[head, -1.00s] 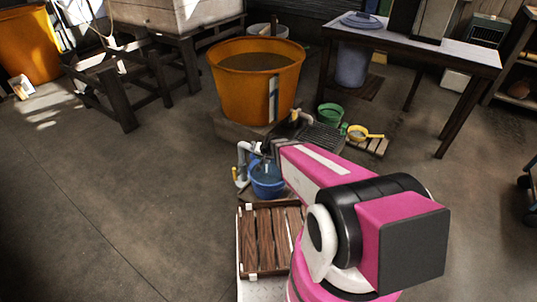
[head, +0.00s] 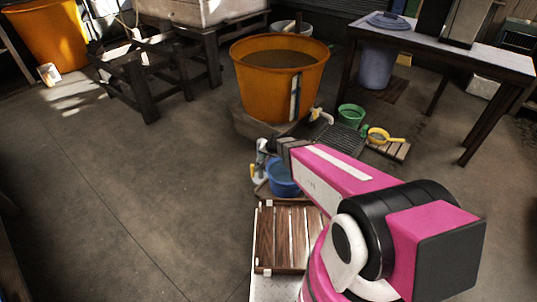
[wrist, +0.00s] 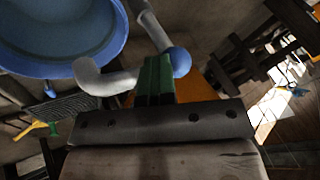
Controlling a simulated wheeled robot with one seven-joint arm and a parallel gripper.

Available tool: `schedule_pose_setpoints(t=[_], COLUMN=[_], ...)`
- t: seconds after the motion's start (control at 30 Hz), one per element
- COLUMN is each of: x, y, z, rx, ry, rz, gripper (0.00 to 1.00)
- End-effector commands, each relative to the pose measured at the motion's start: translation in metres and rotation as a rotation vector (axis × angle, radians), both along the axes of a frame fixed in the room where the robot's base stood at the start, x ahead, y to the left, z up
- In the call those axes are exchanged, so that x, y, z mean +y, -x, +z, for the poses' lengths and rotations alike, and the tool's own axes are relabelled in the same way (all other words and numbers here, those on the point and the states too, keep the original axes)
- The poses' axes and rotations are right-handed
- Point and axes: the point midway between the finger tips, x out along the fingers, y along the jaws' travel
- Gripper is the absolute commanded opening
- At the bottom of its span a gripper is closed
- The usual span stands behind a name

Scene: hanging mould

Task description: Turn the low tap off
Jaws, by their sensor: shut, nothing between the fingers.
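The low tap's pale grey pipe (head: 260,156) stands at the left of a blue bucket (head: 283,176), with a small yellow part (head: 252,172) low on its left. My gripper (head: 281,149) is beside the pipe's top and above the bucket; the arm hides part of both. In the wrist view the shut, empty green-tipped fingers (wrist: 155,80) overlap the bent grey spout (wrist: 105,78) and a blue round part (wrist: 180,62) of the pipe. I cannot tell whether they touch. The blue bucket (wrist: 62,68) fills the upper left there. The handle's position is unclear.
A big orange tub (head: 280,90) with its own pale tap (head: 321,116) stands behind. A wooden slatted crate (head: 280,240) is in front. A green bucket (head: 350,116) and yellow ladle (head: 380,134) are at right. The floor at left is clear.

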Motion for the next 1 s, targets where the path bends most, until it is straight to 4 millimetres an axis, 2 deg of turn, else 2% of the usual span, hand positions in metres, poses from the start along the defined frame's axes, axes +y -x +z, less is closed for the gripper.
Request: schedule_pose_setpoints(t=[0.2, 0.73, 1.0], x=[0.009, 0.013, 0.003], y=[-0.005, -0.008, 0.005], z=[0.0, -0.001, 0.004], rx=[-0.001, -0.006, -0.003], ry=[-0.008, -0.007, -0.004], rz=[0.002, 0.006, 0.005], gripper=[0.0, 0.0, 0.0])
